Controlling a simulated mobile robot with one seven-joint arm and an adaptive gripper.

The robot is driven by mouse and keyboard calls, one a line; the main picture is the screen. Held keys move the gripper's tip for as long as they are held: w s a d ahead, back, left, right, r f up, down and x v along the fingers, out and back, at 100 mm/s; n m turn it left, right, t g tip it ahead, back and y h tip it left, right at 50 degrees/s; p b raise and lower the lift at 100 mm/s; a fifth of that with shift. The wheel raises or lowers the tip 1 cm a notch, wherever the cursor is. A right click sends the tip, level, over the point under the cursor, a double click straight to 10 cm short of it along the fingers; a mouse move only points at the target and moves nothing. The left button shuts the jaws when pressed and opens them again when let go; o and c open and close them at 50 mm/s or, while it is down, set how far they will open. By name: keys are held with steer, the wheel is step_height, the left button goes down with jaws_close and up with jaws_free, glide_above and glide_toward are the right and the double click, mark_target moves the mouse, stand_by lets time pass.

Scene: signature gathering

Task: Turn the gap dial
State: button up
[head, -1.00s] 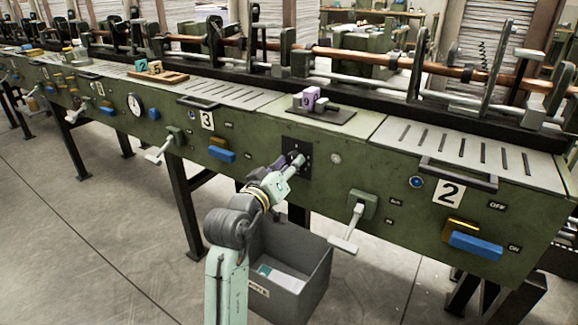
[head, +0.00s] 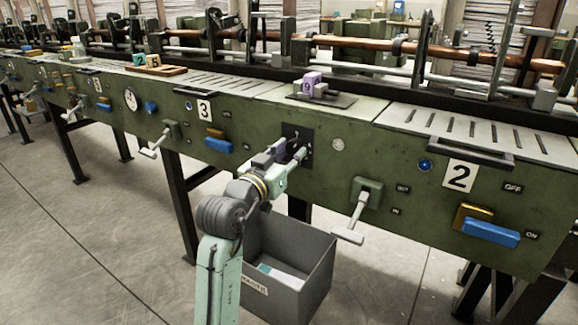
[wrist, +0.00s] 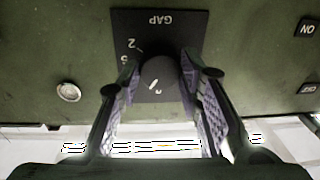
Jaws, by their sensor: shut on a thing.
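The gap dial (wrist: 160,73) is a round dark knob on a black plate marked GAP (wrist: 160,22), which appears upside down in the wrist view. A pale line marks the knob, slanting in the wrist view, and a 2 and other small marks surround it. My gripper (wrist: 163,78) is shut on the knob, one purple-padded finger on each side. In the head view, my gripper (head: 290,150) reaches the black plate (head: 305,133) on the green machine front, partly hiding it; the knob itself is hard to make out there.
A pale button (head: 338,144) sits right of the plate, and a lever handle (head: 355,215) juts out farther right. A grey waste bin (head: 305,272) stands on the floor below my arm.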

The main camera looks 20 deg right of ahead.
steer(key=m+b, duration=0.4)
steer(key=shift+f+m, duration=0.3)
steer(key=shift+r+m+h+b, duration=0.15)
steer(key=shift+m+h+b, duration=0.15)
steer(key=shift+m+b, duration=1.15)
steer(key=shift+m, duration=0.25)
steer(key=o, duration=1.2)
steer(key=shift+r, duration=0.1)
steer(key=shift+c, duration=0.2)
steer(key=shift+a, duration=0.1)
steer(key=v, duration=1.2)
steer(key=shift+w, duration=0.1)
